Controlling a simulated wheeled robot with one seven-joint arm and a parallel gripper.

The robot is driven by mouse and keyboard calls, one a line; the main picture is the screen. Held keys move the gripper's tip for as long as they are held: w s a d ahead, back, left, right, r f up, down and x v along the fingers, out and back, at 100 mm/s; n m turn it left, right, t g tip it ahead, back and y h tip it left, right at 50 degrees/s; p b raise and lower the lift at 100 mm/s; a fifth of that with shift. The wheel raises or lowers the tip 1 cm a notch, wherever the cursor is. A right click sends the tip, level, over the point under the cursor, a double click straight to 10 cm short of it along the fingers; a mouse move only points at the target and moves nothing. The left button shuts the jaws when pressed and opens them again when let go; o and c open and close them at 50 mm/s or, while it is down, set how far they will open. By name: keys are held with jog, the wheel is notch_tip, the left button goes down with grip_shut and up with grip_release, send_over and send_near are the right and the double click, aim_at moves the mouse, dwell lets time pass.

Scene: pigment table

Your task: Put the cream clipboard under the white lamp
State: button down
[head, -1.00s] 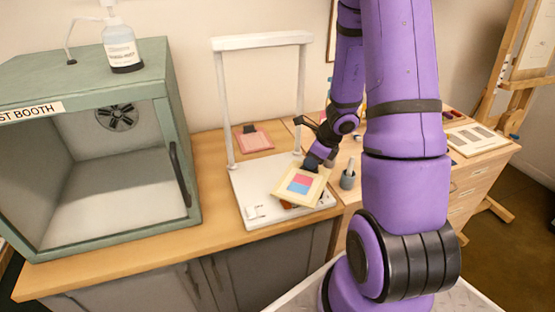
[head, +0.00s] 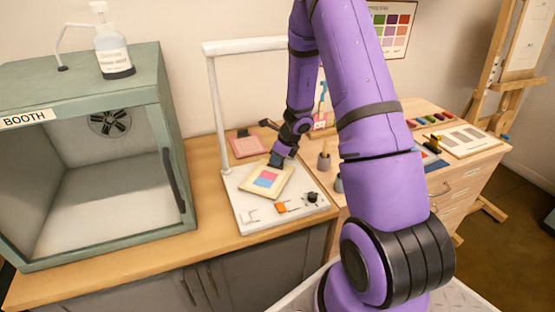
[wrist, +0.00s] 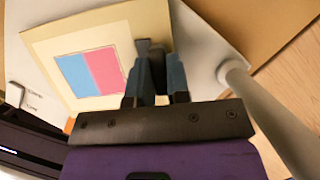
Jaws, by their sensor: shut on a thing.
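The cream clipboard (head: 258,188), with a pink and blue sheet on it, is over the white base of the white lamp (head: 246,215). The lamp is a white frame with a bar across its top (head: 245,45). My gripper (head: 278,162) is shut on the clipboard's back right edge. In the wrist view the clipboard (wrist: 50,45) lies in front of my gripper's fingers (wrist: 157,70), and the lamp's post (wrist: 265,110) is close on the right. I cannot tell whether the clipboard touches the base. My arm hides the lamp's right post in the head view.
A pink clipboard (head: 248,146) lies behind the lamp base. A green booth (head: 170,130) stands left. Dark pots (head: 324,161) stand right of the base.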

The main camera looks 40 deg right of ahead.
jog(key=shift+f, duration=0.3)
jog(key=c, duration=1.1)
grip_release()
